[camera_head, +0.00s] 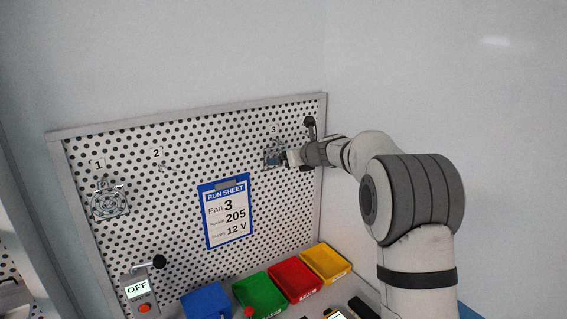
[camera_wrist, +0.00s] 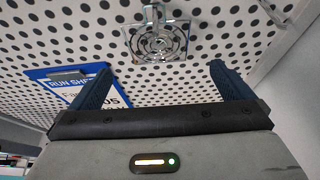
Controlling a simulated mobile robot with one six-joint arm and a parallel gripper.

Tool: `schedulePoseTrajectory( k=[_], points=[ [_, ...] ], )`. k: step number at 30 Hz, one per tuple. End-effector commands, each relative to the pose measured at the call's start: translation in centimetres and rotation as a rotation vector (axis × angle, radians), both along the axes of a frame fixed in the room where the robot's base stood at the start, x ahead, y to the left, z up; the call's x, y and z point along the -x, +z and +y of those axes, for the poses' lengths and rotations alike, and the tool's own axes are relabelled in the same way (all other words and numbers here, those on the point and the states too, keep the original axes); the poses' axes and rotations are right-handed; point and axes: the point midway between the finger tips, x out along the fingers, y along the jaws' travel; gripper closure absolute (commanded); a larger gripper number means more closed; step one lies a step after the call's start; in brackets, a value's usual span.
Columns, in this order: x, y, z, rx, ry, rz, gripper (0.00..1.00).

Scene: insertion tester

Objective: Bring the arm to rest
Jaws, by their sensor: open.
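My gripper (camera_head: 287,158) is at the right end of the perforated board, close to position 3, at the end of my outstretched arm. In the wrist view my gripper (camera_wrist: 163,84) shows its two dark blue fingers spread wide, with nothing between them. A fan (camera_wrist: 155,42) hangs on the board beyond the fingers and looks apart from them. In the head view that fan (camera_head: 271,152) is partly hidden by my gripper.
The perforated board (camera_head: 130,160) carries another fan (camera_head: 108,199) at 1, an empty hook (camera_head: 161,168) at 2 and a run sheet (camera_head: 226,212). Below are blue (camera_head: 206,303), green (camera_head: 260,294), red (camera_head: 295,278) and yellow bins (camera_head: 326,262), and a switch box (camera_head: 139,290) reading OFF.

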Motion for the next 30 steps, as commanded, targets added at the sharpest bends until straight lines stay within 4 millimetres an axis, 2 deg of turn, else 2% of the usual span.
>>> schedulePoseTrajectory(
  k=[7, 11, 14, 20, 26, 30],
  points=[
    [2.1, 0.8, -1.0, 0.032, 0.020, -0.011, 0.00],
    [5.3, 1.2, -1.2, 0.182, 0.113, -0.059, 0.00],
    [9.3, 1.1, -1.7, 0.376, 0.241, -0.120, 0.00],
    [18.6, -0.4, -3.1, 0.784, 0.554, -0.242, 0.00],
    [28.1, -3.1, -5.5, 1.149, 0.905, -0.348, 0.00],
    [34.8, -5.6, -7.5, 1.374, 1.180, -0.414, 0.00]
  ],
)
